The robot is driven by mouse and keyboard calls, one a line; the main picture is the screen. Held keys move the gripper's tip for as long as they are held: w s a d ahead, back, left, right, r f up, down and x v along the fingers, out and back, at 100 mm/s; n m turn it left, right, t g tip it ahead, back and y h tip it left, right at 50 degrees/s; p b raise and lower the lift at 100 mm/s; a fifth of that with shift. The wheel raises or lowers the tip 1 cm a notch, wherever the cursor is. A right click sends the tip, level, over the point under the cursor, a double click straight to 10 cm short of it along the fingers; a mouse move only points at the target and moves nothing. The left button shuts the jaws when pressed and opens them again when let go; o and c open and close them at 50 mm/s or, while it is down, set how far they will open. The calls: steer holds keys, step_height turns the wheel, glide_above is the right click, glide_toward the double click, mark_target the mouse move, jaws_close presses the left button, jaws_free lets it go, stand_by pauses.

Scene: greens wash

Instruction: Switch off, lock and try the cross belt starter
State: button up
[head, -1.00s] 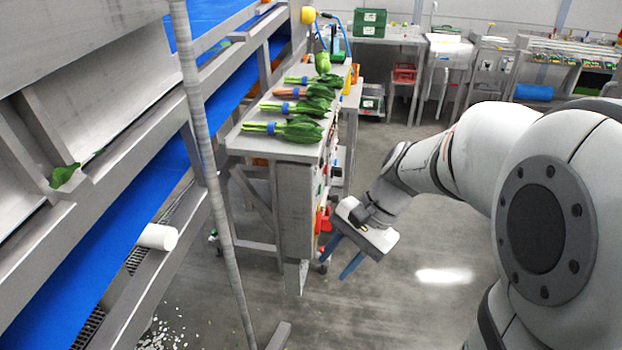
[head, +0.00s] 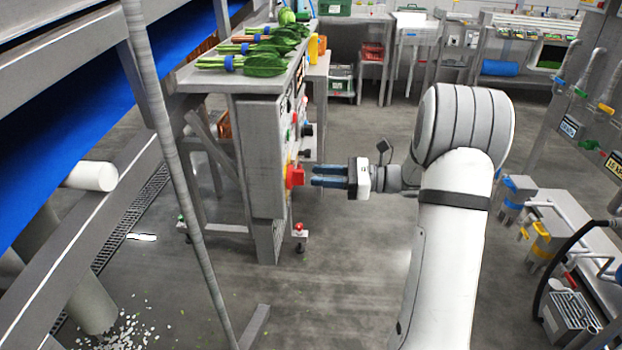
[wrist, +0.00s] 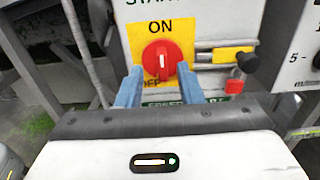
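The starter is a grey cabinet (head: 262,150) under the bench end. Its red rotary switch (wrist: 162,61) sits on a yellow plate (wrist: 138,33) marked ON above and OFF at lower left; the pale bar on the switch stands upright, toward ON. The switch shows in the head view as a red block (head: 295,176). My gripper (head: 314,176) points left at it, level with it. In the wrist view the blue fingers (wrist: 158,76) are open, one either side of the switch, with nothing held. I cannot tell whether they touch it.
Right of the switch are a black knob (wrist: 247,61) and a small red item (wrist: 235,87). Bunches of greens (head: 262,65) lie on the bench above. A pole (head: 165,150) stands at left.

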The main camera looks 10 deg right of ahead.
mark_target(296, 177)
steer(key=x, duration=0.4)
steer(key=shift+c, duration=0.4)
